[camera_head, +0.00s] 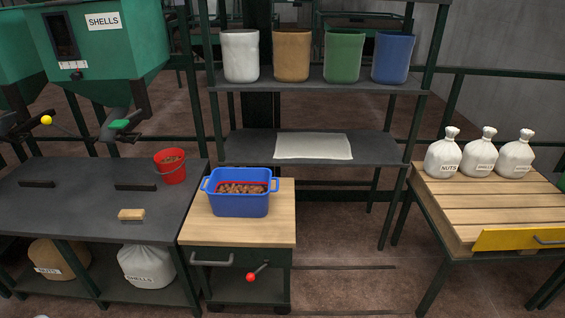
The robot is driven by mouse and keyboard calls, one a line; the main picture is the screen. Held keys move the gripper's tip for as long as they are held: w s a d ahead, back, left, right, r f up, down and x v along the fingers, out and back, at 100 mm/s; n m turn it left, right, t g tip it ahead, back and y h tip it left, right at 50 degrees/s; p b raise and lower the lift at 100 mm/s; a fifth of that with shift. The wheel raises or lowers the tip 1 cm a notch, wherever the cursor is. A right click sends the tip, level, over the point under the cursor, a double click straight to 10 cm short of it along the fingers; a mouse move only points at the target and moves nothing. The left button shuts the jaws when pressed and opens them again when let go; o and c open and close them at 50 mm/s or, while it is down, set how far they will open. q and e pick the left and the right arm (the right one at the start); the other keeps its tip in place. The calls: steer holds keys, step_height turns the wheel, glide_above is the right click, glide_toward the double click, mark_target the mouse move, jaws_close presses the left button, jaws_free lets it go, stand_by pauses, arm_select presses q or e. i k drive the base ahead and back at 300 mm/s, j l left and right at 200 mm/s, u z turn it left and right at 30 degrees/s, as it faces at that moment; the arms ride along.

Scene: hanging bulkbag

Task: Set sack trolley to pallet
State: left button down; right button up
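A small trolley-like cart (268,224) with a light wooden top, dark green frame, grey handle and red-knobbed lever (251,277) stands in the middle; I cannot tell if it is the sack trolley. A blue tub (240,204) full of brown nuts or shells sits on it. At the right is a slatted wooden pallet (489,205) on a dark green frame, with a yellow front panel (520,239). Three tied white sacks stand on its back part: one marked NUTS (443,160), a middle one (480,160) and a right one (515,160). Neither of my grippers is in view.
A dark bench (85,192) on the left holds a red bucket (171,167) and a brush or block (131,214), with a brown sack (58,257) and a white sack (147,266) below. A green hopper (110,45) and shelf (375,149) stand behind. Floor (345,283) is clear between cart and pallet.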

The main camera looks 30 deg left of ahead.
mark_target(235, 247)
steer(key=u, duration=1.3)
